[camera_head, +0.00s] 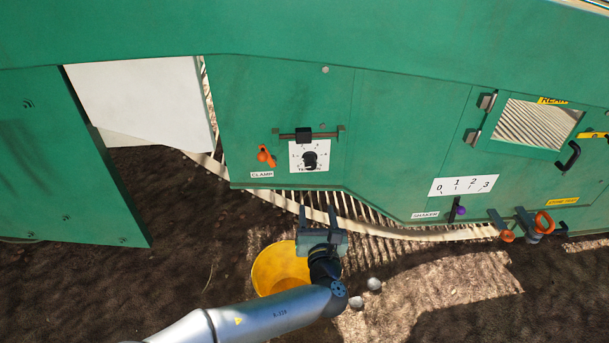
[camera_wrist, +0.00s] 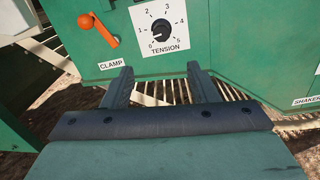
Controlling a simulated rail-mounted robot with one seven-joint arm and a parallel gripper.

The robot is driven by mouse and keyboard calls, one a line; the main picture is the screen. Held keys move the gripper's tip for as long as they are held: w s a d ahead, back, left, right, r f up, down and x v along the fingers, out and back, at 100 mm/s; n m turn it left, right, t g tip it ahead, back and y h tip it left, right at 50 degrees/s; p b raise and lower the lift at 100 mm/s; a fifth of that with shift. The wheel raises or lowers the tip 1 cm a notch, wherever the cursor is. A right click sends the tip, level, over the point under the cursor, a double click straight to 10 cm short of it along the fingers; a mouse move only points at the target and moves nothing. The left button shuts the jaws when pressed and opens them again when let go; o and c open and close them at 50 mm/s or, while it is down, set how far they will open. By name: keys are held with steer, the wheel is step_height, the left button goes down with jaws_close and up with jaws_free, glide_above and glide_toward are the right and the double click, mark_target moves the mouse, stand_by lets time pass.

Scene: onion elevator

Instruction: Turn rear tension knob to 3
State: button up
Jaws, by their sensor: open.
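A black round tension knob (camera_wrist: 161,29) sits on a white dial plate marked TENSION, with numbers around it, on the green machine panel. A small light mark on the knob seems to point to the lower left, but the exact number is hard to read. The knob also shows in the head view (camera_head: 310,160). My gripper (camera_head: 317,212) is open and empty, below the dial and apart from it, with its fingers pointing up toward the panel. In the wrist view the two fingers (camera_wrist: 158,72) stand wide apart below the dial.
An orange clamp lever (camera_head: 266,156) is just left of the dial. A black latch on a bar (camera_head: 303,134) is above it. A purple-tipped shaker lever (camera_head: 458,209) is farther right. A yellow bucket (camera_head: 275,268) stands on the soil behind my gripper.

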mark_target(311, 166)
steer(key=w+b, duration=0.1)
steer(key=w, duration=0.4)
steer(key=w+a+b, duration=0.1)
steer(key=w, duration=0.5)
steer(key=w+a, duration=0.1)
steer(key=w, duration=0.5)
steer(key=shift+a+b, duration=0.25)
steer(key=shift+b, duration=0.15)
steer(key=c, duration=1)
